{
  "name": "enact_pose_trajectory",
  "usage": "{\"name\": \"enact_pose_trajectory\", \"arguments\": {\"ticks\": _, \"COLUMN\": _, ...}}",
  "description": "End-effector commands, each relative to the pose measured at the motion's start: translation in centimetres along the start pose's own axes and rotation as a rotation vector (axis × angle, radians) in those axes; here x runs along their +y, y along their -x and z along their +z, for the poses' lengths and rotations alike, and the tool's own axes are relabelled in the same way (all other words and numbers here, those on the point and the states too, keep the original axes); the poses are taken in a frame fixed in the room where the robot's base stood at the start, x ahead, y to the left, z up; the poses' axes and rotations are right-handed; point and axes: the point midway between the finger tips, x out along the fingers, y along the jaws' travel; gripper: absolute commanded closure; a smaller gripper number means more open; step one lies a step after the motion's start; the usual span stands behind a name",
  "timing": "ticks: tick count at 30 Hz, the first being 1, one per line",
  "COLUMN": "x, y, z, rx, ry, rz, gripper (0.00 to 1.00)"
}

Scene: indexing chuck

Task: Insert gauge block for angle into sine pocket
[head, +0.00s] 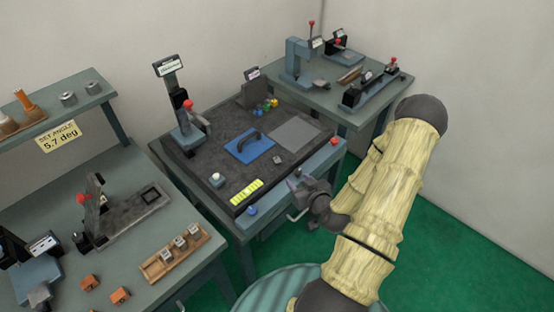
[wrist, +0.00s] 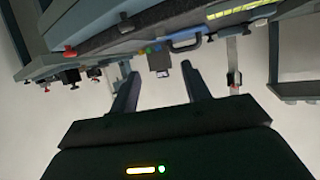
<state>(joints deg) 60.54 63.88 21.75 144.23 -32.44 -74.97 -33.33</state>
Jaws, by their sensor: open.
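Several small grey gauge blocks (head: 180,242) stand in a wooden tray (head: 152,268) at the front of the left bench; their markings are too small to read. Behind the tray, a dark grey plate (head: 122,218) has a square framed recess (head: 150,195) at its right end, which looks like the sine pocket. My gripper (head: 300,196) is beside the front edge of the middle bench, well right of the tray and the plate. In the wrist view, the two fingers of my gripper (wrist: 160,75) are spread apart with nothing held between them.
A yellow sign (head: 58,136) reads "SET ANGLE 5.7 deg". The middle bench holds a blue plate with a handle (head: 250,146) and a yellow-green strip (head: 246,192). Two orange blocks (head: 119,296) lie left of the tray. Green floor (head: 450,220) is open at right.

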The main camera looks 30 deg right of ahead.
Motion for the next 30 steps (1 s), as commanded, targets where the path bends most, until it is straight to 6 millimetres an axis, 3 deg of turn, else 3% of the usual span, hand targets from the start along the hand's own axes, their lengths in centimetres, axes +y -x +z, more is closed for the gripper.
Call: {"name": "enact_pose_trajectory", "arguments": {"ticks": 30, "x": 0.4, "y": -1.8, "z": 0.1, "rx": 0.013, "ry": -0.003, "rz": 0.004, "gripper": 0.53}}
